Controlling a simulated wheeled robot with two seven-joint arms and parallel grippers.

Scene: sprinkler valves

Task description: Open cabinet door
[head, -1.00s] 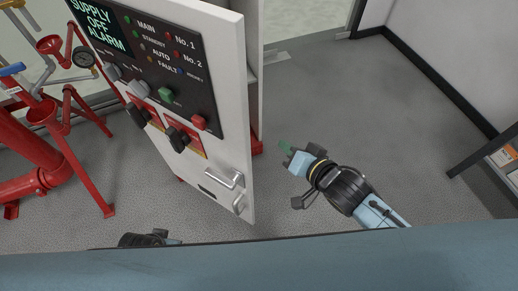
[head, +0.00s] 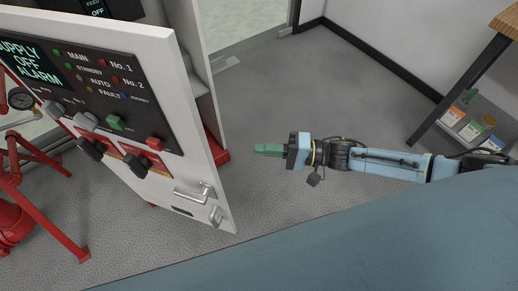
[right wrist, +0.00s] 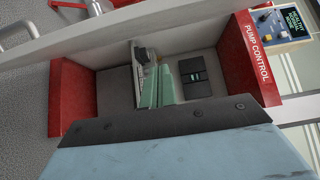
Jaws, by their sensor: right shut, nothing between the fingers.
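The white cabinet door (head: 203,150) stands ajar at the left of the head view, with its control panel facing me. Its metal handle (head: 192,195) is near the lower free edge. Behind the door the cabinet (head: 201,70) shows a gap. In the right wrist view the cabinet's red front with a "PUMP CONTROL" header (right wrist: 258,57) frames a grey interior. My right gripper (head: 260,150) is shut and empty, right of the door's free edge and apart from it. Its green fingers (right wrist: 157,88) show against the interior in the right wrist view. My left gripper is out of view.
Red pipework (head: 30,185) with a gauge stands at the far left. The grey floor between cabinet and table is clear.

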